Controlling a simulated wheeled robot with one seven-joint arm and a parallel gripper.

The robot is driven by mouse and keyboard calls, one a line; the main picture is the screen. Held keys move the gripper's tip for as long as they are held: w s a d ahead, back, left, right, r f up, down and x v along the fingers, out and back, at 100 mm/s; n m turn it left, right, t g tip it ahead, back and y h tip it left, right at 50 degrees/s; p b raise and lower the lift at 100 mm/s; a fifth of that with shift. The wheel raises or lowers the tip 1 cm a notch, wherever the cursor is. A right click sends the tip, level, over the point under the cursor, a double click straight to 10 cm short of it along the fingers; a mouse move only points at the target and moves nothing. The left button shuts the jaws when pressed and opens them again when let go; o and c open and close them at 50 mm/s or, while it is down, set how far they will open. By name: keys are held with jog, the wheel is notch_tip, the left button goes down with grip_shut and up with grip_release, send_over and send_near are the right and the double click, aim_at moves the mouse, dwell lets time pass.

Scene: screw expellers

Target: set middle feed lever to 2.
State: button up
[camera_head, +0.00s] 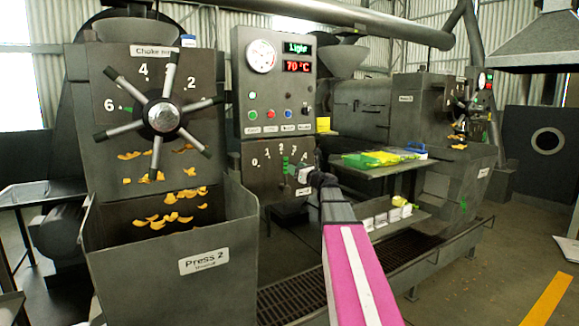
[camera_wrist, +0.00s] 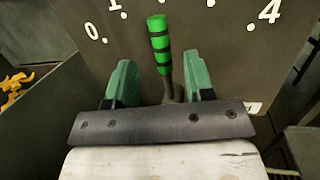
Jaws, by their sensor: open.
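The middle feed lever has a green grip with black bands. It stands nearly upright on the middle panel in the head view (camera_head: 285,164) and fills the upper middle of the wrist view (camera_wrist: 160,45). Numbers 0 to 4 arc over it; its tip points toward the area around 2, but I cannot tell the exact setting. My gripper (camera_wrist: 160,84) is open, with one green finger on each side of the lever's lower part. A gap shows on both sides. In the head view my gripper (camera_head: 299,176) is small, just below the grip.
A choke handwheel (camera_head: 162,117) with spokes is at the left, above the Press 2 bin (camera_head: 170,265). Gauges and buttons sit on the control panel (camera_head: 274,82) above the lever. A side table (camera_head: 385,170) with green and yellow items stands to the right.

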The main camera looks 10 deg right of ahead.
jog(key=v, duration=0.4)
jog(key=s+a+f+n+g+h, duration=0.1)
jog(key=s+a+f+n+g, duration=0.3)
jog(key=f, duration=0.5)
jog(key=s+a+f+n+g, duration=0.3)
jog(key=s+a+f+n, duration=0.15)
jog(key=f+n, duration=0.35)
jog(key=s+a+f+n+g+h, duration=0.1)
jog(key=s+a+f+n+g, duration=0.3)
jog(key=f, duration=0.6)
jog(key=s+f+n+g+h, duration=0.6)
jog(key=s+f+n+h, duration=0.1)
jog(key=s+f+n, duration=0.7)
jog(key=s+f, duration=0.2)
jog(key=s, duration=0.2)
jog(key=shift+a+f+g+h, duration=0.2)
jog(key=shift+g+h, duration=0.1)
jog(key=shift+h, duration=0.1)
